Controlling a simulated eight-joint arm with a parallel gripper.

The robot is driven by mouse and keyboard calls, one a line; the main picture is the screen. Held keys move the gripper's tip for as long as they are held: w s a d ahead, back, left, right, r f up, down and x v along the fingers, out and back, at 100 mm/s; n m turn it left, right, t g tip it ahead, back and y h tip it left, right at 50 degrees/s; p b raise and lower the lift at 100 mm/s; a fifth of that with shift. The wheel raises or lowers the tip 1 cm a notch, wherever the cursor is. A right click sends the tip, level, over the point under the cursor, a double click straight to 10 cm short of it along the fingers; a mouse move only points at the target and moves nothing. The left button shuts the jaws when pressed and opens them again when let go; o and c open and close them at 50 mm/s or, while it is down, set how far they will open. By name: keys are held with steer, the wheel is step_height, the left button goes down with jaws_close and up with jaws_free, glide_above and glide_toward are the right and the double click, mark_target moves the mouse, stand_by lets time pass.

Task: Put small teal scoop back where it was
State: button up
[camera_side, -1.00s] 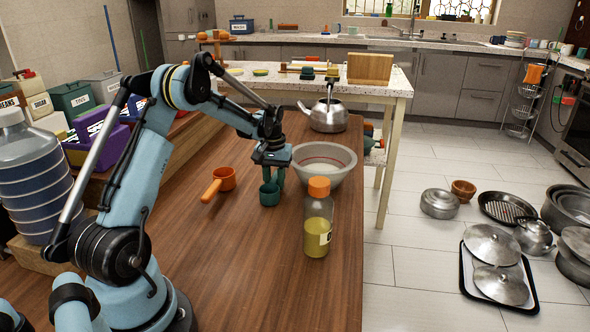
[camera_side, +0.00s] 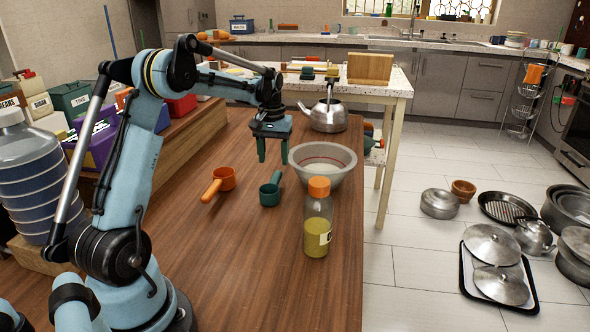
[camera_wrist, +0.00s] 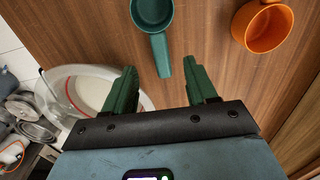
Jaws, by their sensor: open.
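An orange scoop (camera_side: 221,181) lies left of the teal scoop. A bottle of yellow liquid (camera_side: 318,225) stands near the table's right edge. A kettle (camera_side: 328,118) is behind. The table's front is clear.

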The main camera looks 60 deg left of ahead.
steer(key=shift+r, duration=2.1)
steer(key=s+d+r+m+t+h, duration=0.1)
steer(key=s+d+r+m, duration=0.25)
steer(key=d, duration=0.45)
steer(key=s+d+r+m+t+h, duration=0.1)
steer(key=s+d+r+m, duration=0.1)
steer(key=d+r, duration=0.45)
steer(key=s+d+f+m+t+y, duration=0.2)
steer(key=s+d+f+t, duration=0.3)
steer(key=d+f, duration=0.4)
steer(key=s+d+m, duration=0.1)
steer(key=d, duration=0.2)
steer(key=shift+s+d, duration=0.2)
steer(key=shift+d, duration=0.2)
steer(key=shift+f+m, duration=0.1)
steer(key=shift+m, duration=0.15)
